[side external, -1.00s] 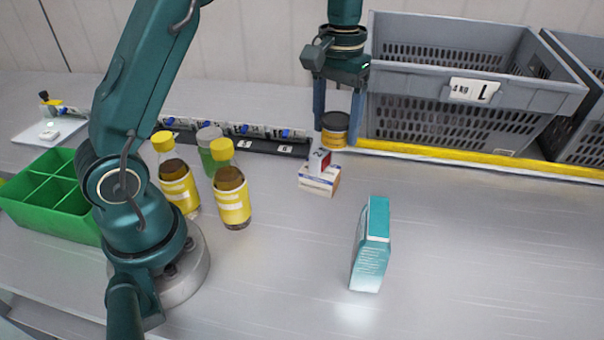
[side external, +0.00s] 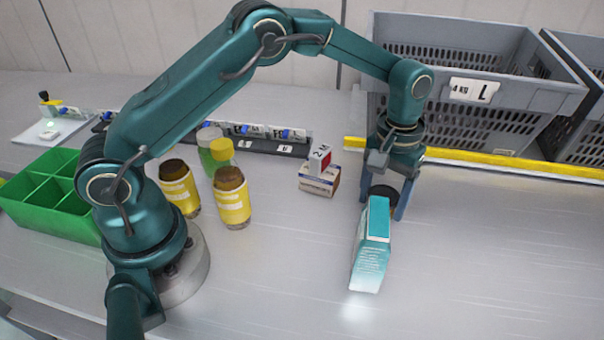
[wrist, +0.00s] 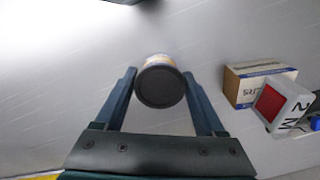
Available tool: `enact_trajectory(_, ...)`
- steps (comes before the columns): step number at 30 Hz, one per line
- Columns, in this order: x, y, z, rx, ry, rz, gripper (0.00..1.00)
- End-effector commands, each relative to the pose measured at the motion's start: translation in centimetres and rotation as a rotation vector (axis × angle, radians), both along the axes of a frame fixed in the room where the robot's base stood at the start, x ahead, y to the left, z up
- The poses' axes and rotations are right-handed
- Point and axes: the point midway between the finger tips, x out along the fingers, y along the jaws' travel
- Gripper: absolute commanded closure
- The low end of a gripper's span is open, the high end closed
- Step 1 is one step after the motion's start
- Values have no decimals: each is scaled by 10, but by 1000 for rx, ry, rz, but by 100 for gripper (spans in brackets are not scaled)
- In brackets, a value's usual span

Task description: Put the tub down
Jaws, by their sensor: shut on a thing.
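The tub (side external: 382,193) has a black lid and is mostly hidden behind the teal box in the side view. In the wrist view the tub (wrist: 160,85) shows its round dark lid and a bit of yellowish side between the fingers. My gripper (side external: 385,205) is shut on the tub, pointing down just behind the teal box. It also shows in the wrist view (wrist: 162,88) with a finger on each side of the tub. Whether the tub's base touches the table is hidden.
The teal box (side external: 371,245) stands right in front of the tub. A small carton with a marked cube (side external: 319,180) lies to the left. Yellow-labelled bottles (side external: 232,200) stand further left. A grey crate (side external: 470,120) is behind. The table at right is clear.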

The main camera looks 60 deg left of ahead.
Motion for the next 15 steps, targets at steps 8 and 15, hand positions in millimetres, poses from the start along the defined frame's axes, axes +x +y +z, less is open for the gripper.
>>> enact_trajectory(8, 0, 0, -3, 0, -2, 0, 100)
enact_trajectory(15, 0, 0, -6, -1, -1, 0, 0)
